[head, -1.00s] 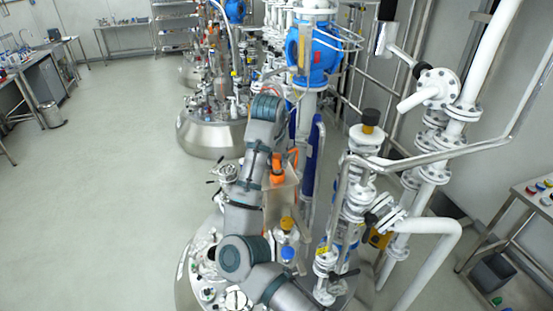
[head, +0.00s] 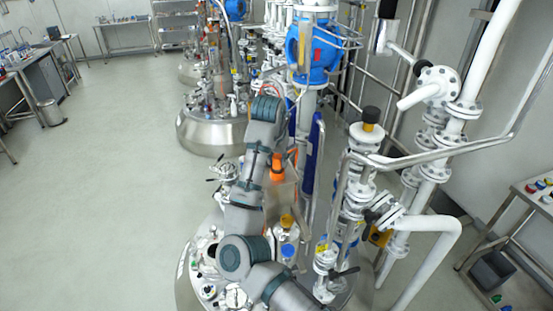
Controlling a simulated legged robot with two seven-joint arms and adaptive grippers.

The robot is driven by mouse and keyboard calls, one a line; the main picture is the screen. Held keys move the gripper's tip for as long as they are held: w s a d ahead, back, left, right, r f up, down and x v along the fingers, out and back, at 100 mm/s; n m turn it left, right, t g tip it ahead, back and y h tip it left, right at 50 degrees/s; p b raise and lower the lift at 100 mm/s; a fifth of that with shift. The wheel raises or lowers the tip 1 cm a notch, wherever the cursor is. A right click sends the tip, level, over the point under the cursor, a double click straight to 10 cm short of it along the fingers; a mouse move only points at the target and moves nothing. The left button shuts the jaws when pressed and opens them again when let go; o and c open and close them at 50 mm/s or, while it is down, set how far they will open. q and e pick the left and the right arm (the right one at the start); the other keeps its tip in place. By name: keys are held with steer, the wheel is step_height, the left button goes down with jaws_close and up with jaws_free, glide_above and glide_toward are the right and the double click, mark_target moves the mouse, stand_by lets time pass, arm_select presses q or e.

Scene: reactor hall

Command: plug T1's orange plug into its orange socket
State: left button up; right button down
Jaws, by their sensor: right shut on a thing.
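My right arm reaches up the middle of the head view, with its wrist over the near steel vessel. My right gripper (head: 279,156) is mostly hidden behind the wrist; it is shut on the orange plug (head: 277,168), of which a small orange part shows beside the wrist. The plug is just above a grey metal box (head: 283,196) on the vessel. I cannot make out the orange socket, or whether plug and socket touch. My left gripper is not in view.
The near vessel's lid (head: 190,262) carries several fittings. A blue-capped valve (head: 288,251) and white flanged pipes (head: 360,165) stand close on the right. A blue valve body (head: 313,52) rises behind the wrist. Open floor (head: 95,200) lies to the left.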

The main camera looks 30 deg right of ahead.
steer(key=shift+f, duration=0.55)
stand_by(0.4)
steer(key=c, duration=0.7)
jaws_free()
steer(key=shift+r, duration=0.1)
steer(key=v, duration=1.1)
steer(key=shift+s+a+r, duration=0.15)
steer(key=shift+a+r, duration=0.15)
steer(key=shift+d, duration=0.1)
